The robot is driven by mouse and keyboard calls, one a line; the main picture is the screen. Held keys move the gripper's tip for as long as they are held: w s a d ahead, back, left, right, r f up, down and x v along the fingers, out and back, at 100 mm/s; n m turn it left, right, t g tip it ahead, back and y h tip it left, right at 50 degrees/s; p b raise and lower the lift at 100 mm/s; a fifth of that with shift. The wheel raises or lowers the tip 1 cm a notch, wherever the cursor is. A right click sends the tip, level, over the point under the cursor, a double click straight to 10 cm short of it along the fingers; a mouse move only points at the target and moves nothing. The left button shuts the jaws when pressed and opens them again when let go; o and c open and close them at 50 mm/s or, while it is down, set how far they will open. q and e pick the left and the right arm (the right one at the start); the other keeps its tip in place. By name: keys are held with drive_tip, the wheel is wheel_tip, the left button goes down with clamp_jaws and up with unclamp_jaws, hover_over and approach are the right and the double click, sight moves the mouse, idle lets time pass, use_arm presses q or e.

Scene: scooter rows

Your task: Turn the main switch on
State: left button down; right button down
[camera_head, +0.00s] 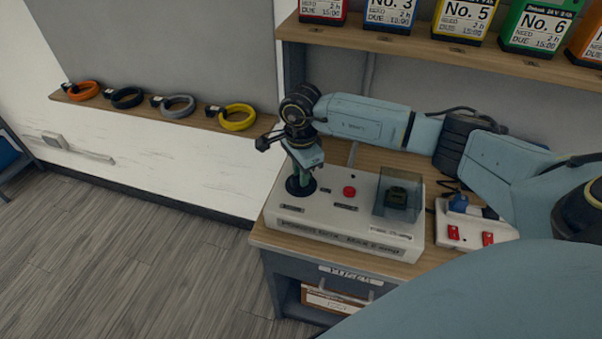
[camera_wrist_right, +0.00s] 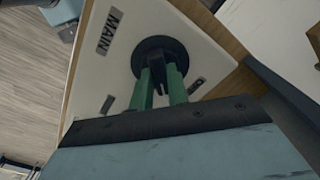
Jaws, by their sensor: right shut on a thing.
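The main switch (camera_wrist_right: 160,54) is a round black rotary knob on a pale control box (camera_head: 340,234). In the right wrist view a label reading MAIN (camera_wrist_right: 110,31) is beside it. In the head view the switch (camera_head: 299,188) is at the box's left end, partly covered by my right gripper (camera_head: 303,178). My right gripper comes down from above, and its two green fingers (camera_wrist_right: 162,88) are shut on the knob's raised grip. The grip's exact angle is partly hidden by the fingers. My left gripper is not in view.
The box also carries a red button (camera_head: 349,191) and a clear cover (camera_head: 399,194) over a dark part. A white power strip (camera_head: 470,234) with red switches lies to the right. Coloured rings (camera_head: 238,117) lie on a ledge at left. A shelf (camera_head: 430,49) with numbered packs runs above.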

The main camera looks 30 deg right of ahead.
drive_tip(key=m, duration=0.4)
drive_tip(key=shift+m, duration=0.4)
drive_tip(key=m, duration=0.4)
drive_tip(key=shift+m, duration=0.3)
drive_tip(key=c, duration=1.4)
unclamp_jaws()
drive_tip(key=shift+o, duration=0.2)
wheel_tip(320, 180, up, 14)
drive_tip(key=shift+f, duration=0.25)
